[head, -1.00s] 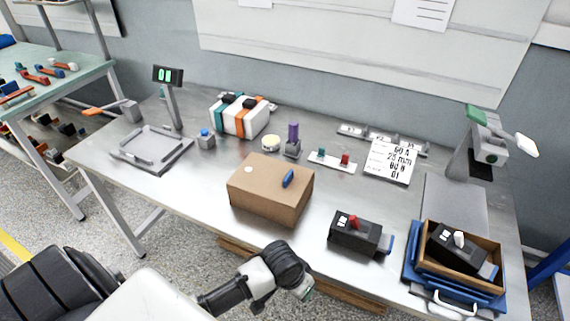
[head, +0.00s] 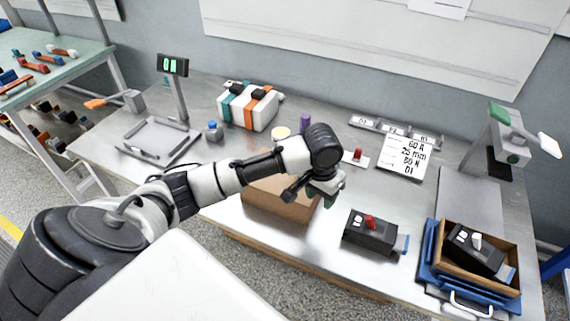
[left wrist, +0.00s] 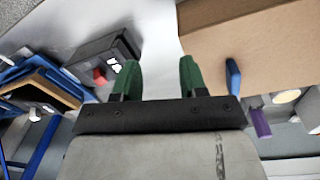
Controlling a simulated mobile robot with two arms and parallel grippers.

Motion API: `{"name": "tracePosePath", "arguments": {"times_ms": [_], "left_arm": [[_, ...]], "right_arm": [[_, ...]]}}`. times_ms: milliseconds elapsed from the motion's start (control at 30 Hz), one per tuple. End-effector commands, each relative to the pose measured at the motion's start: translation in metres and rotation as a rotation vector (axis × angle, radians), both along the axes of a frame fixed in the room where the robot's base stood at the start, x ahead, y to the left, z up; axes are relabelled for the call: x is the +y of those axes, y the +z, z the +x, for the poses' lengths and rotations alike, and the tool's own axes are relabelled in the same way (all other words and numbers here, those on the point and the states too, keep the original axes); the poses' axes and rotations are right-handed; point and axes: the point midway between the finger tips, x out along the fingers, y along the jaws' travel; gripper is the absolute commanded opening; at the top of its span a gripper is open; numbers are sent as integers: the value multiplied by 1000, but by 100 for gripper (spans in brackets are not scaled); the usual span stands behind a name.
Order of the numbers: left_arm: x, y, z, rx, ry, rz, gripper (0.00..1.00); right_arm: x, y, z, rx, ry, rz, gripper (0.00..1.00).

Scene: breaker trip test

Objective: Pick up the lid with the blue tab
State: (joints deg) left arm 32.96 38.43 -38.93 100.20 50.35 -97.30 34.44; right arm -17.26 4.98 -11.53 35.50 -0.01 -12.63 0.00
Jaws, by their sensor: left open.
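A brown cardboard-coloured box (head: 277,208) stands at the front middle of the table, its top partly hidden behind my left arm in the head view. The blue tab (left wrist: 233,77) stands up from the brown lid (left wrist: 260,40) in the left wrist view; my arm hides the tab in the head view. My left gripper (head: 331,190) is above the box's right end, with green fingers. In the left wrist view the gripper (left wrist: 158,78) is open and empty, its fingers pointing past the box edge, apart from the tab. My right gripper is not in view.
A black breaker with a red switch (head: 371,235) stands right of the box. Behind are a white case (head: 248,108), a display stand (head: 173,66) and a written card (head: 404,158).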

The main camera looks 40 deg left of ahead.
Motion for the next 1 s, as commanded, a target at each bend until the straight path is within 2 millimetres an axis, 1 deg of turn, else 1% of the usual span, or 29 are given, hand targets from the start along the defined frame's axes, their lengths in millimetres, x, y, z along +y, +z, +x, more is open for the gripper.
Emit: {"name": "tracePosePath", "arguments": {"times_ms": [33,100,200,300,367,467,600,700,867,1000], "left_arm": [[21,20,16,7,58,25,43],[43,40,28,30,138,40,43],[67,63,39,52,231,49,43],[80,77,44,66,287,50,43],[84,79,45,71,303,50,43],[85,70,46,77,312,49,43],[85,47,45,77,311,48,43],[85,34,45,75,311,49,43],[86,24,45,74,309,49,43],[88,6,44,76,309,50,43]], "right_arm": [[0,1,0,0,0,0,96],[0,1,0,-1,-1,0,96],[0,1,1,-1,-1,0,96],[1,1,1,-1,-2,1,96],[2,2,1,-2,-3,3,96],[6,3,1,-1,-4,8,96],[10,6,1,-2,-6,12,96],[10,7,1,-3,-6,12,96],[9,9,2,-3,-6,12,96],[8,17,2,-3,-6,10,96]]}}
